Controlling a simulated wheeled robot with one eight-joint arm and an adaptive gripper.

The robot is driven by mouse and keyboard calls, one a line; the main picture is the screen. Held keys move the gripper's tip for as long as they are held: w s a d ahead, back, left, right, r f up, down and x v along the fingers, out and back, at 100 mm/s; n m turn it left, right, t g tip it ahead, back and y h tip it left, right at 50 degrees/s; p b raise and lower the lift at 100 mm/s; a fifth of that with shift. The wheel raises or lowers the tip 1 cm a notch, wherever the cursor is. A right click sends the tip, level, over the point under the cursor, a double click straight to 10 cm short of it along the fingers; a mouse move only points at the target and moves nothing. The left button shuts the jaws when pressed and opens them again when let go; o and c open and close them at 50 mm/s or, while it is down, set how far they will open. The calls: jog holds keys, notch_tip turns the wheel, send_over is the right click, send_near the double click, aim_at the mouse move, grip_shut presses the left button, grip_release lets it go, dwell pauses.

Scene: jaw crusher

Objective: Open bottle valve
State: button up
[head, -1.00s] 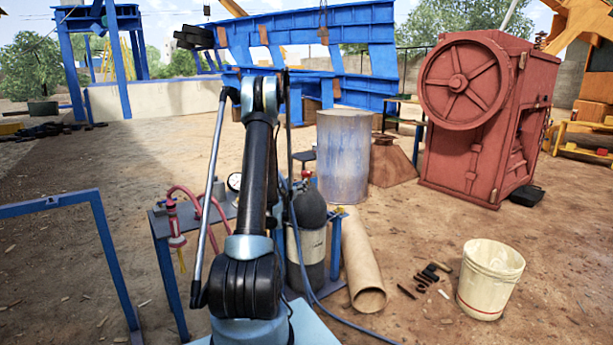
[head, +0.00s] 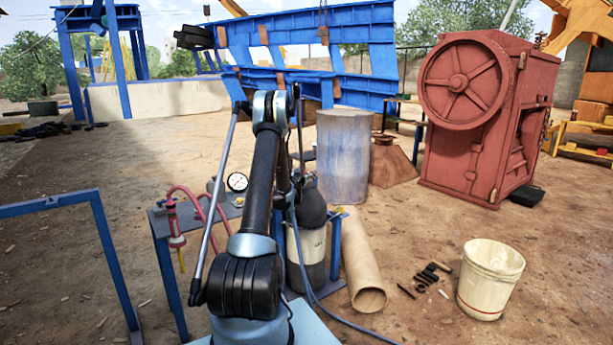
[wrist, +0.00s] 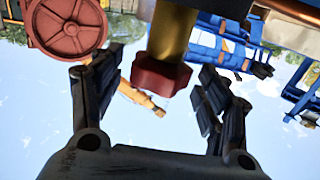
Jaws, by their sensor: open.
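The dark gas bottle (head: 312,246) stands upright beside the blue bench in the head view, with a pale label around its body. Its valve top is hidden there behind my arm. In the wrist view, whose picture is upside down, a red valve knob (wrist: 161,74) on a brass stem (wrist: 171,30) shows between the two fingers of my gripper (wrist: 164,82). The fingers are spread open on either side of the knob, with visible gaps to both. I cannot tell how deep the knob sits between them.
The blue bench (head: 170,290) carries a pressure gauge (head: 237,181) and a red hose (head: 190,192) close to the bottle. A blue hose runs down the bottle's front. A cardboard tube (head: 363,270), a metal drum (head: 344,160) and a white bucket (head: 490,280) stand or lie to the right.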

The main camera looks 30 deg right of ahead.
jog(key=shift+x, duration=0.8)
jog(key=shift+c, duration=0.3)
jog(key=c, duration=1)
jog(key=shift+d, duration=0.1)
